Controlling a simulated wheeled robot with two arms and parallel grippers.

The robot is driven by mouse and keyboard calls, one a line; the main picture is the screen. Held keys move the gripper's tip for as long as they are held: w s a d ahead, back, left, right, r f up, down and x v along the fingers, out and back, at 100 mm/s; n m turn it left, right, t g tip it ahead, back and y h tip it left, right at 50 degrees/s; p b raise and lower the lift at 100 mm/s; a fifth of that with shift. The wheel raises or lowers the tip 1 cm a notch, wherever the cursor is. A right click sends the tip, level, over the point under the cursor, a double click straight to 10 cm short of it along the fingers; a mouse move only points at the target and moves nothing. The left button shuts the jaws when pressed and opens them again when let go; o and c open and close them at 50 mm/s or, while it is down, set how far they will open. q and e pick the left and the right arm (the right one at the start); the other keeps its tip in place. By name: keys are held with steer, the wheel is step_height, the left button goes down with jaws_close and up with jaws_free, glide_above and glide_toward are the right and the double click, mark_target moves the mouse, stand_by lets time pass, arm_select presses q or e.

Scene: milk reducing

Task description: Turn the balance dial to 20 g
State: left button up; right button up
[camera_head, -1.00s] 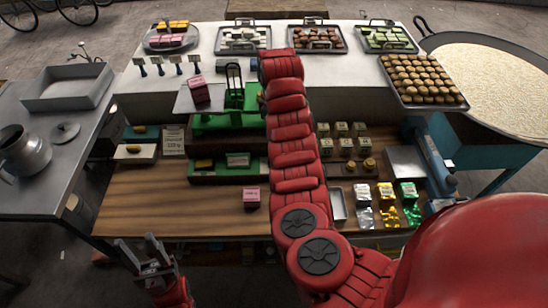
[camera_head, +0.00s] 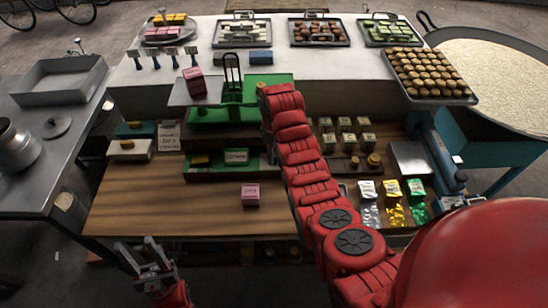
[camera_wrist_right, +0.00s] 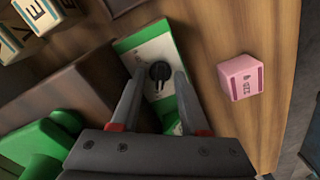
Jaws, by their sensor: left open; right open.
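The right arm hides the right gripper and dial in the head view. My left gripper (camera_head: 140,250) is open and empty at the lower left, away from the balance.
A pink cube (camera_head: 250,195) lies on the wooden shelf; it also shows in the right wrist view (camera_wrist_right: 240,77). Several small boxes (camera_head: 345,135) stand right of my right arm. Trays of sweets line the back counter. The shelf's left front is clear.

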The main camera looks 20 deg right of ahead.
steer(key=shift+s+f, duration=0.15)
steer(key=shift+f, duration=0.1)
steer(key=shift+f, duration=0.1)
jaws_close()
stand_by(0.3)
